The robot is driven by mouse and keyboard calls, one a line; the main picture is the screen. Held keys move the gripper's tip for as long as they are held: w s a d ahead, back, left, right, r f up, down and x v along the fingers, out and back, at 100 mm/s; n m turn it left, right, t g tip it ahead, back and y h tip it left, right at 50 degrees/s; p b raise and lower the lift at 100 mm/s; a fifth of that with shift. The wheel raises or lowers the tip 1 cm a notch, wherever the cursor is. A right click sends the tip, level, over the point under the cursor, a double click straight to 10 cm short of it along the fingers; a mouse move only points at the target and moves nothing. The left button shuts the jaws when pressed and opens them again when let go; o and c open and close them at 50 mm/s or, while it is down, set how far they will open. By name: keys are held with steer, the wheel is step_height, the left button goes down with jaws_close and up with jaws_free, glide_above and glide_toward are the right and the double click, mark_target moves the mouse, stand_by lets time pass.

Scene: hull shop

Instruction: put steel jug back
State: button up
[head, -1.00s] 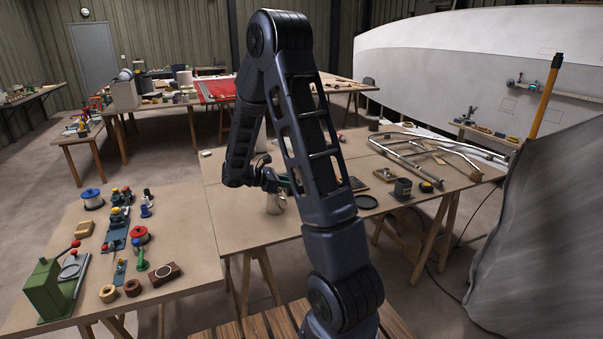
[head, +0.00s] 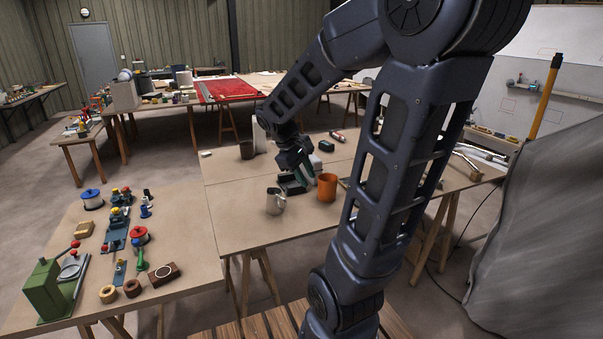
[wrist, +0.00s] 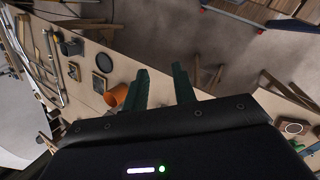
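The steel jug (head: 275,201) stands upright on the middle table (head: 240,225), near its front left, in the head view. My gripper (head: 293,181) is just behind and to the right of the jug in that view. It looks apart from the jug, though the exact gap is hard to judge. In the wrist view my gripper (wrist: 162,84) has its two green fingers spread wide with nothing between them. I cannot make out the jug in the wrist view.
An orange mug (head: 327,187) stands close to the right of my gripper; it also shows in the wrist view (wrist: 117,95). A dark pot (head: 247,150) stands farther back. The table's left front is bare.

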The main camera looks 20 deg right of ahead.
steer(key=s+a+r+m+t+y, duration=0.4)
steer(key=s+r+m+t, duration=0.1)
steer(key=s, duration=0.3)
steer(key=shift+a+r+m+y, duration=0.15)
steer(key=shift+a+m+y, duration=0.15)
steer(key=shift+a+y, duration=0.1)
